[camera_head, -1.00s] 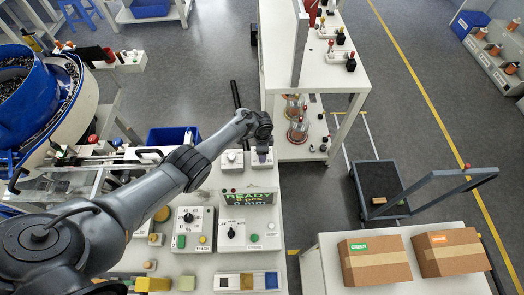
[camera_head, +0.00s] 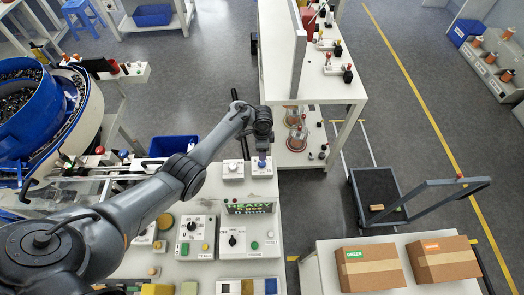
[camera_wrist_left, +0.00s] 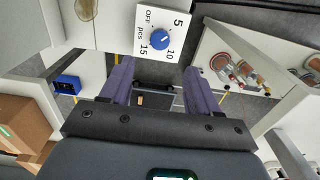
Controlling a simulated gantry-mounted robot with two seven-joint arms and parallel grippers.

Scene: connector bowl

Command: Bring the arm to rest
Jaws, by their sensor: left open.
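My left arm reaches in from the left in the head view. Its gripper (camera_head: 262,138) is just beyond the small white dial box (camera_head: 262,173) with a blue knob (camera_head: 262,162). In the left wrist view the two purple fingers of the gripper (camera_wrist_left: 157,76) stand wide apart with nothing between them. The blue knob (camera_wrist_left: 159,39) shows ahead of them, apart from the fingers, on a white plate marked OFF, 5, 10, 15 and pcs. My right gripper is not in view.
A READY display (camera_head: 249,208) and control boxes (camera_head: 195,237) cover the bench below the arm. A blue bowl feeder (camera_head: 20,120) stands left and a blue bin (camera_head: 172,146) lies behind the arm. A shelf table (camera_head: 340,85), trolley (camera_head: 378,190) and cartons (camera_head: 370,265) are right.

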